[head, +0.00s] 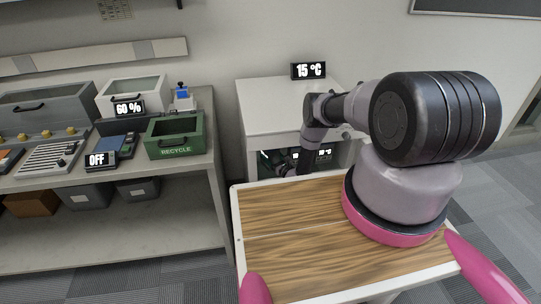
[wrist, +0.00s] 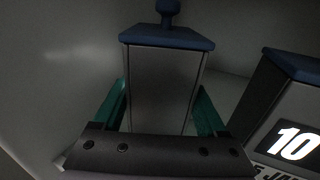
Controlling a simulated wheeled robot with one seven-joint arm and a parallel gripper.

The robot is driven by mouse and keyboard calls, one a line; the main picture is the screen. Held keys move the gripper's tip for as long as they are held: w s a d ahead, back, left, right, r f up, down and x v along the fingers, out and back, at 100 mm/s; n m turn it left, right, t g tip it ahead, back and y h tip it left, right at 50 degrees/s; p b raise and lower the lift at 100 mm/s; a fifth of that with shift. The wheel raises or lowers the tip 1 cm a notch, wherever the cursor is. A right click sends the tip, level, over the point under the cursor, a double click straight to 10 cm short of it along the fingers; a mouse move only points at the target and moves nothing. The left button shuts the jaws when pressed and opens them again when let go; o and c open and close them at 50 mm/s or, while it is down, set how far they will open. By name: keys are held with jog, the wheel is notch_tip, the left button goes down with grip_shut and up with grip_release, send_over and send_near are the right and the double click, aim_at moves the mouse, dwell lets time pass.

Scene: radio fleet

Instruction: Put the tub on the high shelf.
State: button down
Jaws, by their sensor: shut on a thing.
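In the wrist view a grey tub (wrist: 160,85) with a blue lid and round knob stands upright between the green pads of my gripper (wrist: 160,108). The gripper is shut on its sides. In the head view my gripper (head: 285,161) reaches into the opening of a white cabinet (head: 285,118), below its top. The tub is not clearly visible there, in the dark behind the arm. I cannot tell for sure which surface is the high shelf. A long pale ledge (head: 90,57) runs along the wall at upper left.
A second blue-lidded tub (wrist: 285,105) marked 10 stands close at right in the wrist view. A "15 °C" display (head: 308,70) sits on the cabinet top, otherwise bare. A cluttered bench (head: 215,165) with a green RECYCLE bin (head: 175,137) stands left of the cabinet.

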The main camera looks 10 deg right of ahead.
grip_release()
jog(key=shift+f, duration=0.1)
jog(key=v, duration=1)
jog(key=shift+s+d, duration=0.2)
jog(key=shift+s, duration=0.15)
